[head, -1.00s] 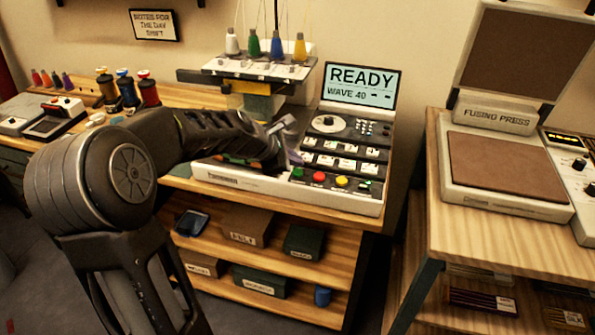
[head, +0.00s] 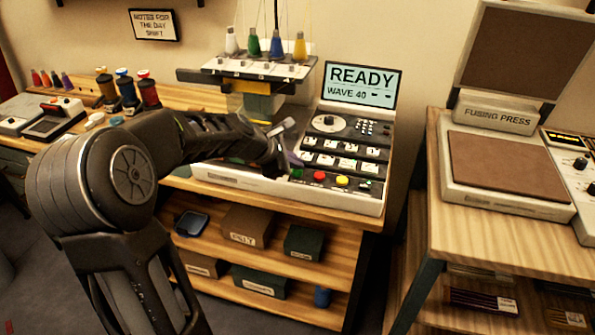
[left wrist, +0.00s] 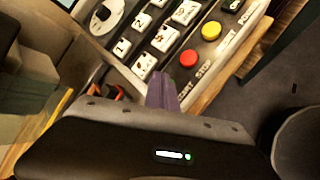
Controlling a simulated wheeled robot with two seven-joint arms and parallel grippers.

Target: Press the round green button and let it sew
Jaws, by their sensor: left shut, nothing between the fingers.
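The round green button (head: 297,174) is at the left end of the button row on the embroidery machine's front panel (head: 325,198). The machine's screen (head: 360,88) reads READY and WAVE 40. My left gripper (head: 294,160) is shut and empty, its tips just above and beside the green button in the head view. In the left wrist view the shut purple-grey fingers (left wrist: 162,88) point at the panel beside the red button (left wrist: 189,58) and hide the green button. I cannot tell whether the tips touch it. My right gripper is not in view.
The red (head: 319,177) and yellow (head: 342,181) buttons sit to the right of the green one. Numbered white keys and a dial (head: 328,122) lie above them. Thread cones (head: 276,44) stand behind. A fusing press (head: 505,165) is on the right table.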

